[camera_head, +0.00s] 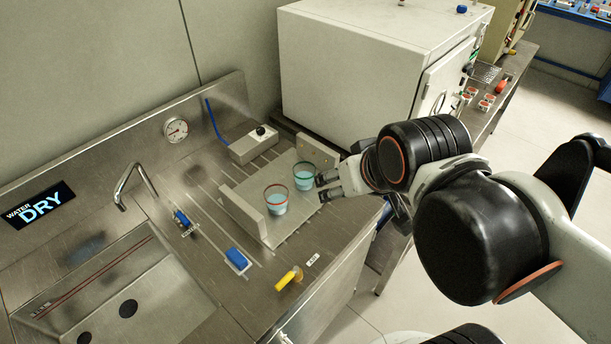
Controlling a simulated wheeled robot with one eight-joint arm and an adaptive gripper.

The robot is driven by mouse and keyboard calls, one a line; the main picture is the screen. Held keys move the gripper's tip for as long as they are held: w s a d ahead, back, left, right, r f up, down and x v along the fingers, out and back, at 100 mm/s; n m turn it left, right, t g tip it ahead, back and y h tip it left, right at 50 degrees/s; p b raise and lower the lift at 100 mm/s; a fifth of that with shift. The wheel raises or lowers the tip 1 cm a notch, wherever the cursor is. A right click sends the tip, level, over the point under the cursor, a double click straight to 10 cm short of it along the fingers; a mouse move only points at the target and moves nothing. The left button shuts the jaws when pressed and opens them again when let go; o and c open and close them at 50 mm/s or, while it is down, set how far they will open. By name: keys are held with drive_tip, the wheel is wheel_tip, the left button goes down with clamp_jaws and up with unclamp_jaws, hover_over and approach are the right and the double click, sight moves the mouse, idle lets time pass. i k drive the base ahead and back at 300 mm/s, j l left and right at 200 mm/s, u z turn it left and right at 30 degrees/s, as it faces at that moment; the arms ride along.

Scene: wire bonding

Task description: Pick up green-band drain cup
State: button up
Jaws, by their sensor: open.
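Two clear cups with bluish contents stand on a flat metal plate (268,238) between low upright walls. The farther cup (304,176) has a green-looking band at its rim, and the nearer cup (276,199) has a red band. My gripper (322,188) is open, with its fingertips at the right side of the green-band cup. I cannot tell whether the fingers touch the cup or how far they reach around it. Part of the plate behind the cups is hidden.
A sink (130,290) with a faucet (130,182) is at the left. A grey box with a black knob (254,143) stands behind the plate. Blue (237,259) and yellow (288,278) handles lie in front of it. A large white cabinet (350,70) stands behind my arm.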

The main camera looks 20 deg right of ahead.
sight(304, 171)
drive_tip(key=u, duration=1.35)
drive_tip(key=z, duration=1.35)
drive_tip(key=k+j+u, duration=0.15)
drive_tip(key=u, duration=0.25)
drive_tip(key=k+j+u, duration=0.1)
drive_tip(key=j+u, duration=0.15)
drive_tip(key=u, duration=0.15)
drive_tip(key=k+j, duration=0.35)
drive_tip(key=i+l, duration=0.35)
drive_tip(key=u, duration=0.05)
